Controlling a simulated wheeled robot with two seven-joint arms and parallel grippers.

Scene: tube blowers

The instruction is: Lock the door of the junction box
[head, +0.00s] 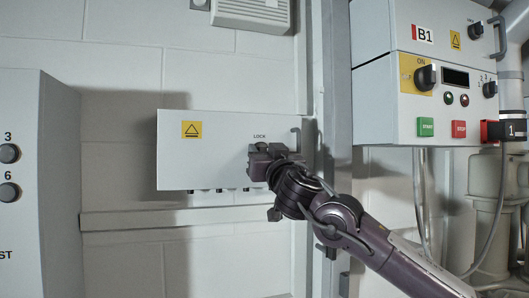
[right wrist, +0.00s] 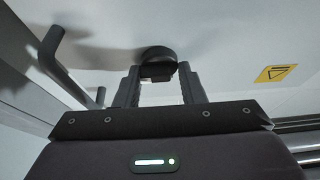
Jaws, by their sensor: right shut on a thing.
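The junction box door (head: 215,160) is a pale panel with a yellow warning sign (head: 191,129), and it looks shut against its box on the wall. The dark round lock knob (head: 262,144) sits under the word LOCK near the door's right side. My right gripper (head: 260,156) is at the knob, partly covering it. In the right wrist view the two fingers of my right gripper (right wrist: 159,80) are closed on the black knob (right wrist: 158,55), one on each side. The knob's exact turn is hard to tell. My left gripper is not in view.
A grey door handle (head: 296,140) is right of the knob; it also shows in the right wrist view (right wrist: 57,65). A control box B1 (head: 400,85) with buttons stands to the right, beyond a vertical metal post (head: 337,80). A grey cabinet (head: 57,170) stands left.

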